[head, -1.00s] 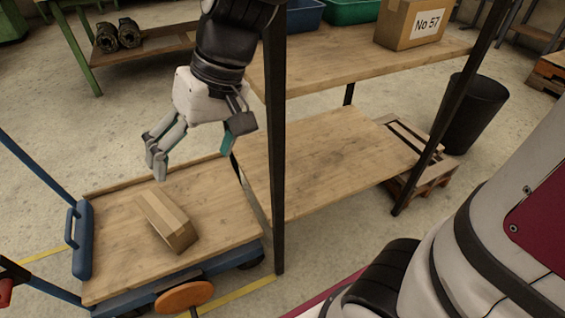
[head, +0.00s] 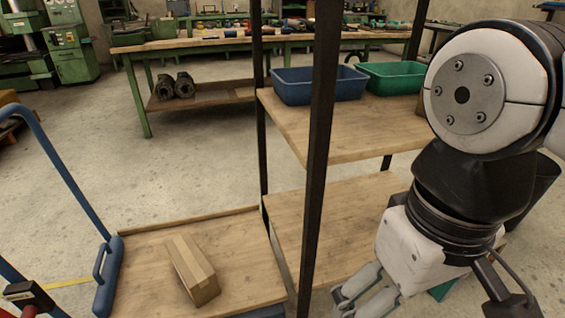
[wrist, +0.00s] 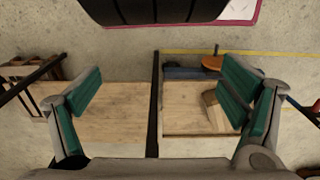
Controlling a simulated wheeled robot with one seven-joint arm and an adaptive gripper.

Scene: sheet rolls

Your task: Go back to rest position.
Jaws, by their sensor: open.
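My gripper (head: 365,300) is at the lower right of the head view, in front of the shelf rack and pointing down. In the wrist view its two green-padded fingers (wrist: 160,105) are wide apart with nothing between them. A small cardboard box (head: 192,270) lies on the wooden deck of the blue cart (head: 140,262), apart from my gripper. The box also shows in the wrist view (wrist: 214,112), partly behind the right finger.
The dark-posted shelf rack (head: 318,150) stands beside the cart. Its upper board holds a blue bin (head: 318,86) and a green bin (head: 388,78). A green workbench (head: 190,50) stands behind. Concrete floor between cart and workbench is clear.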

